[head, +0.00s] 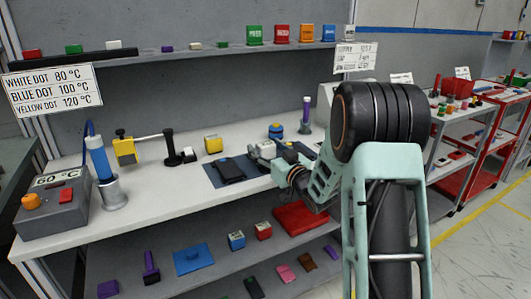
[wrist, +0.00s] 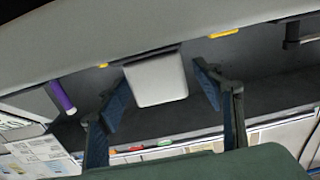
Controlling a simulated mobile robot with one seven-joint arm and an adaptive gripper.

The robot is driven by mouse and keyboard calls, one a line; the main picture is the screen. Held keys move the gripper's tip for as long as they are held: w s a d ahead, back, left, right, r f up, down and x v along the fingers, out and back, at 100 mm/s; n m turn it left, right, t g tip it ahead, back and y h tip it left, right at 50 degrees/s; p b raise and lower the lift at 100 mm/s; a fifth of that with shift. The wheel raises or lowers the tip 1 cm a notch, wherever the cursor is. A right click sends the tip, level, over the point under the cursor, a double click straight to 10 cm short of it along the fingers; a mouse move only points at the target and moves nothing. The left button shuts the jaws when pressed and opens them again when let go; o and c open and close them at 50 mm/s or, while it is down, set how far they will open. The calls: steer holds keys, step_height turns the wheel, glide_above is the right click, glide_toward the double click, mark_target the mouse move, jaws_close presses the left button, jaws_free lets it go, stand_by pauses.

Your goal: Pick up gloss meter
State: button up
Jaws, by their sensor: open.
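No label marks the gloss meter, so I cannot tell for certain which object it is. A pale grey box-shaped object (wrist: 157,80) shows between my fingers in the wrist view. A pale grey object (head: 326,98) stands at the back of the bench in the head view, partly hidden by my arm. A flat black device (head: 229,169) lies on a dark mat on the bench. My gripper (wrist: 161,74) is open and empty, its blue fingers apart on either side of the grey box in the picture; contact is not visible. In the head view my gripper (head: 264,151) is above the bench, right of the black device.
A black stand (head: 172,150) and a grey control box (head: 55,207) are further left. A shelf (head: 190,53) runs above.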

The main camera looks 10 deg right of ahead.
steer(key=shift+w, duration=0.25)
steer(key=shift+c, duration=0.7)
steer(key=c, duration=1.2)
steer(key=shift+c, duration=0.2)
